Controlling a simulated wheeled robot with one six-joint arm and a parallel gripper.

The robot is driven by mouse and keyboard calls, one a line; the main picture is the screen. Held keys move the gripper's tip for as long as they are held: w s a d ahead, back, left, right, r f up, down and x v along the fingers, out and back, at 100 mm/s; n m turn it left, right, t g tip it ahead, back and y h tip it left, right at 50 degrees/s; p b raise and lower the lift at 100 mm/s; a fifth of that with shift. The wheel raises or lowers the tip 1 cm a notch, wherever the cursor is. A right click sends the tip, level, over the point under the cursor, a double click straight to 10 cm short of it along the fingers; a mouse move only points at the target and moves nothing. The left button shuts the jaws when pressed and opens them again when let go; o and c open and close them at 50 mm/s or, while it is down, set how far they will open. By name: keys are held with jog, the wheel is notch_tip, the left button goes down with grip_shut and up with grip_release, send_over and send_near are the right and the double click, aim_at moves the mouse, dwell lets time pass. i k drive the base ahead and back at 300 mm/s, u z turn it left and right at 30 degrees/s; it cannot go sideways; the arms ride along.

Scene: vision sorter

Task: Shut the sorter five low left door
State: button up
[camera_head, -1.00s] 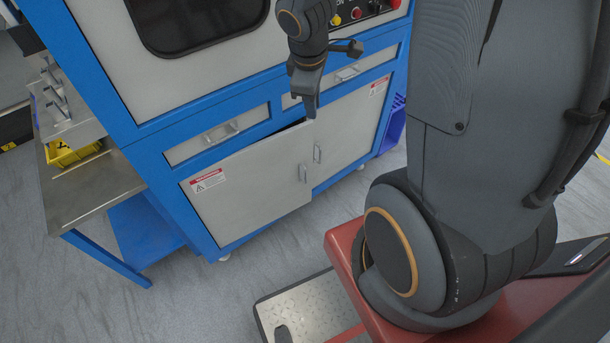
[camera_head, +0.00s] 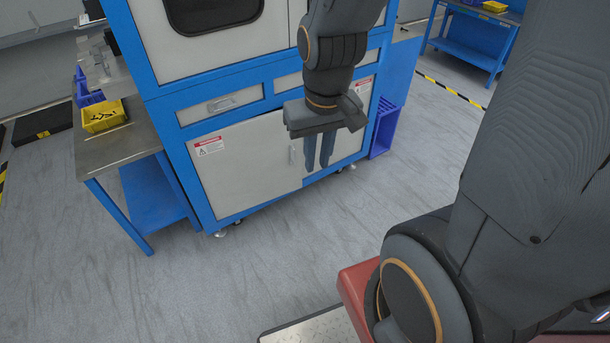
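The low left door (camera_head: 248,178) of the blue and white sorter is a pale panel with a red and white warning label at its upper left. It looks flush or nearly flush with the cabinet front; a small remaining gap cannot be ruled out. My gripper (camera_head: 317,166) hangs in front of the low right door (camera_head: 346,146), just right of that handle, fingers pointing down. Its two fingers show a narrow gap with nothing between them. My gripper body hides the top right corner of the left door.
A drawer (camera_head: 222,104) sits above the left door. A metal side table (camera_head: 120,152) with a yellow bin (camera_head: 103,117) stands at the left.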

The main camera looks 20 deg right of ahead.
aim_at(243, 165)
jog(key=u, duration=1)
jog(key=i, duration=0.6)
jog(key=z, duration=0.65)
jog(key=i, duration=0.55)
jog(key=z, duration=0.6)
